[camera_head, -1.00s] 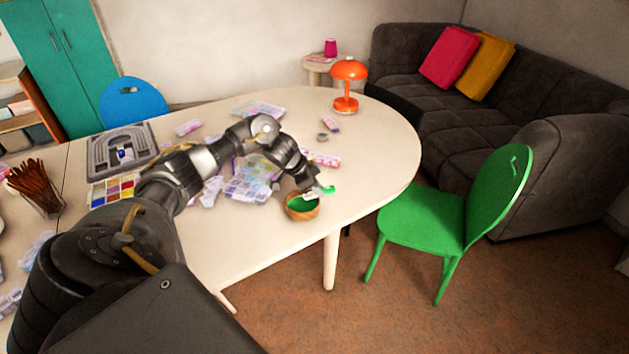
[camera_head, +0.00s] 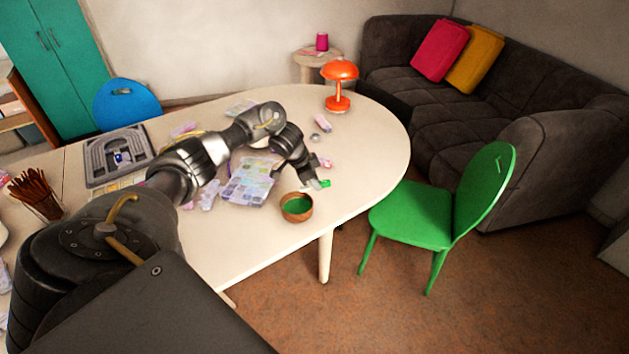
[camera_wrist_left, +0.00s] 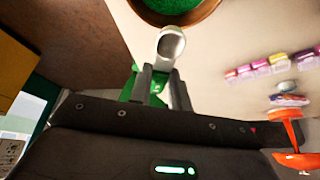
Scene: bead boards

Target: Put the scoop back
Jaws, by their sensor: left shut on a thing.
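The scoop has a pale, rounded head (camera_wrist_left: 171,43) that sticks out past the fingertips in the left wrist view. In the head view a small green part of the scoop (camera_head: 325,183) shows at my fingertips. My left gripper (camera_head: 316,184) is shut on the scoop, and its fingers also show in the wrist view (camera_wrist_left: 161,84). The fingers hide part of the handle. A wooden bowl (camera_head: 286,211) with green contents stands near the table's front edge, just left of the gripper. Its rim is at the top of the wrist view (camera_wrist_left: 150,16). My right gripper is out of view.
A clear compartment box (camera_head: 248,186) lies behind and left of the bowl. A grey bead board (camera_head: 100,178) and a cup of brown sticks (camera_head: 45,207) are further left. An orange lamp (camera_head: 339,72) stands at the back. The table's right end is clear; a green chair (camera_head: 410,211) is beside it.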

